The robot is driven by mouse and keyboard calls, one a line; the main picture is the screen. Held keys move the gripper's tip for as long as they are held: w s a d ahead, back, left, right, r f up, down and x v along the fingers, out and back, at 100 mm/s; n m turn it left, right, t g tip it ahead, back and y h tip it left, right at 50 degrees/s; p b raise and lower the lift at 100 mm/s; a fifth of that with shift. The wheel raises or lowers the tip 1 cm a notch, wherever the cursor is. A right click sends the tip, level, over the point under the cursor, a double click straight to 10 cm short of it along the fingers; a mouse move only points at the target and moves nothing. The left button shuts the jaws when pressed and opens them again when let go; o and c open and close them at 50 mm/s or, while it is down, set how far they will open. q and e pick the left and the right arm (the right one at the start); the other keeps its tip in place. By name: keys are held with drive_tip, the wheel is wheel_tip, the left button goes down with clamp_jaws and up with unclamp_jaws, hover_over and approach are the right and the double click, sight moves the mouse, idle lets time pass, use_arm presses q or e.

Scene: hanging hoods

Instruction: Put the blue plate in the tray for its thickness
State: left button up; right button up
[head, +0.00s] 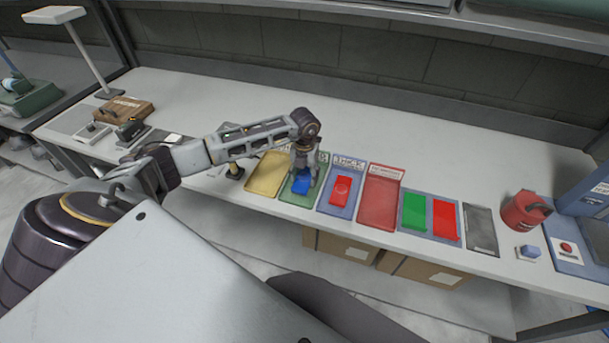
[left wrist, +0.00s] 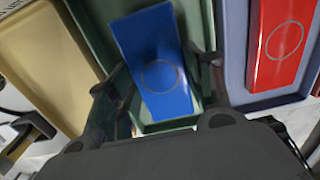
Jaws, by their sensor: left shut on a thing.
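The blue plate (head: 301,187) is a small flat slab over the green tray (head: 288,196). In the left wrist view the blue plate (left wrist: 152,40) bears a faint ring and lies slightly askew within the outline of the green tray (left wrist: 93,35). My left gripper (head: 304,179) points down at the plate. In the wrist view its two fingers (left wrist: 165,90) are shut on the plate's sides. I cannot tell whether the plate touches the tray floor. A yellow tray (head: 265,178) is empty. A blue tray (head: 335,207) holds a red plate (head: 342,188). My right gripper is not in view.
Right of these stand an empty red tray (head: 378,210), a blue-grey tray with a green plate (head: 414,210) and a red plate (head: 446,219), a dark panel (head: 481,232) and a red canister (head: 523,212). The bench behind the trays is clear.

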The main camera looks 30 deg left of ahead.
use_arm(q)
drive_tip(key=shift+f+b, duration=0.4)
drive_tip(key=shift+f, duration=0.15)
drive_tip(key=o, duration=1.2)
wheel_tip(320, 180, up, 12)
idle(0.4)
